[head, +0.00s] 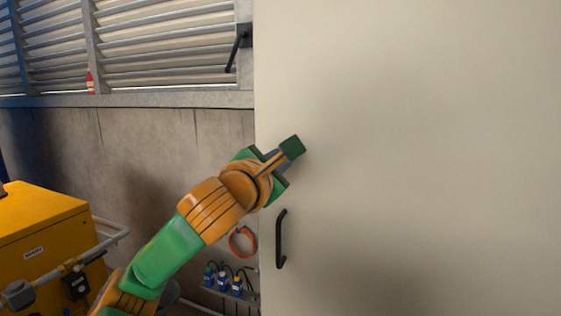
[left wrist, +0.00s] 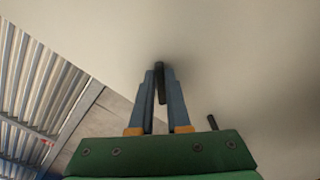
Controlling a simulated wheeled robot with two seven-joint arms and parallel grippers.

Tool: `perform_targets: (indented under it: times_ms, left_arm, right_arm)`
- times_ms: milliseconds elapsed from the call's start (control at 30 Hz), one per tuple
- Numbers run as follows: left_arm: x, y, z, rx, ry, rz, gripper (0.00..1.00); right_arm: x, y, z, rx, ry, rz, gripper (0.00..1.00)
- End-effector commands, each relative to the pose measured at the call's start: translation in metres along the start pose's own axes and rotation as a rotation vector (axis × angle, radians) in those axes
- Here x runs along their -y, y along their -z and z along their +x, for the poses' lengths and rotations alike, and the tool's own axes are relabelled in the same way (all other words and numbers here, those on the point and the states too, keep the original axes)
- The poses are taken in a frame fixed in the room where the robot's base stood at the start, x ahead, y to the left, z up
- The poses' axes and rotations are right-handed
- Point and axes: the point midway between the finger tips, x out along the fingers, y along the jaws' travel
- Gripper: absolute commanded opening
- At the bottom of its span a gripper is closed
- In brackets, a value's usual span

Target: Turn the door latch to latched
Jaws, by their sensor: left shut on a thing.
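The door (head: 420,160) is a large pale panel filling the right of the head view. My left gripper (head: 285,155) reaches the door near its left edge, above a black pull handle (head: 281,239). In the left wrist view, the two blue-grey fingers of my left gripper (left wrist: 161,72) close around a dark bar (left wrist: 160,83), which appears to be the door latch. The bar runs roughly in line with the fingers. In the head view the gripper hides the latch, so its angle on the door cannot be told there. My right gripper is not in view.
A black lever (head: 238,47) is on the grey post left of the door. Louvres (head: 160,45) sit above a concrete wall. A yellow cabinet (head: 40,230), a pipe, an orange hose coil (head: 242,241) and small bottles (head: 222,281) are lower left.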

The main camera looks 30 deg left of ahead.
Motion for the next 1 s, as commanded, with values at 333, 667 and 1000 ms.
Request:
perform_targets:
  times_ms: [333,667,1000]
  left_arm:
    - [0.005,0.001,0.0,0.0,-0.003,0.324,0.0]
    - [0.008,0.003,0.0,0.0,-0.002,0.599,0.0]
    - [0.01,0.004,0.0,0.001,-0.002,0.772,0.0]
  right_arm:
    - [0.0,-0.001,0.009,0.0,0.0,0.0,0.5]
    - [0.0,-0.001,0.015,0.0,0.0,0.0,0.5]
    - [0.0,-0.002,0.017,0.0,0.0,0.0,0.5]
